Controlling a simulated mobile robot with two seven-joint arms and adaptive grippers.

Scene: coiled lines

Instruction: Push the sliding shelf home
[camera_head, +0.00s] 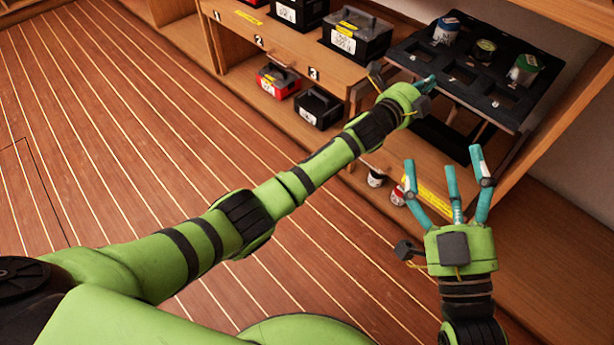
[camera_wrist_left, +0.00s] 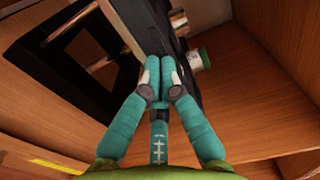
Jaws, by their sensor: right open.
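The sliding shelf (camera_head: 497,108) is a black panel with rectangular cutouts, at the upper right in the head view. Its front edge stands out from the wooden cabinet. Several lidded cans stand in its cutouts, among them a white-and-blue can (camera_head: 446,31) and a green-lidded can (camera_head: 524,68). My left gripper (camera_head: 428,84) is at the shelf's front edge. In the left wrist view its fingertips (camera_wrist_left: 160,70) are together against or very close to the black shelf edge (camera_wrist_left: 152,35); contact is unclear. My right gripper (camera_head: 452,180) is open and empty, below and in front of the shelf.
A numbered wooden bench (camera_head: 285,62) holds black boxes, including one (camera_head: 357,35) left of the shelf. Two small cans (camera_head: 375,177) sit low beneath my left arm. A cabinet side wall (camera_head: 570,80) bounds the right. The plank floor (camera_head: 110,110) at left is clear.

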